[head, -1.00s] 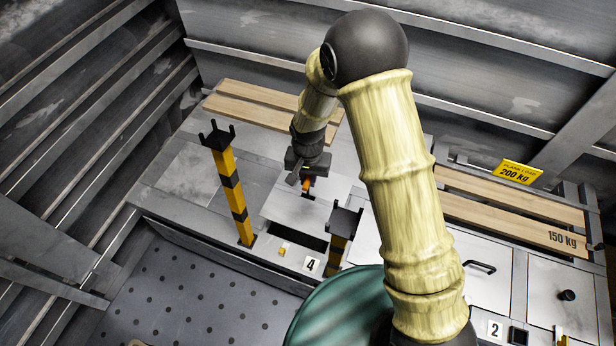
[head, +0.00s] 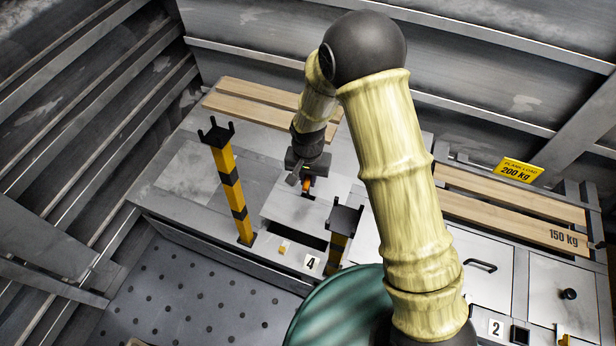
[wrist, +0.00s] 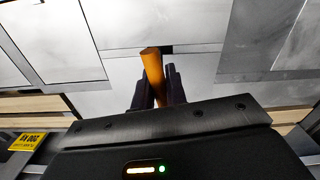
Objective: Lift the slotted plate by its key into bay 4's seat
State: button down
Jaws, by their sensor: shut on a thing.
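My gripper (head: 307,181) is shut on an orange key (wrist: 152,70), which stands out between the dark fingers in the wrist view. The pale slotted plate (head: 282,203) lies below the gripper in the head view, and its surface also shows in the wrist view (wrist: 205,68). A small dark slot shows beside the key's far end in the wrist view; I cannot tell whether the key is engaged in it. Bay 4's label (head: 312,263) is on the front edge. A dark opening (head: 298,236) shows between the plate and that edge. The plate's height above the bay is unclear.
Yellow-black striped posts stand left (head: 231,190) and right (head: 337,248) of the plate. Wooden planks (head: 250,108) lie behind; more planks (head: 515,207) lie right by a yellow load sign (head: 518,171). A green rounded thing (head: 335,310) is in the foreground.

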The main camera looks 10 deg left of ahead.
aim_at(308, 197)
jog(key=shift+f+b, duration=2)
jog(key=shift+f, duration=1.7)
dwell(4.3)
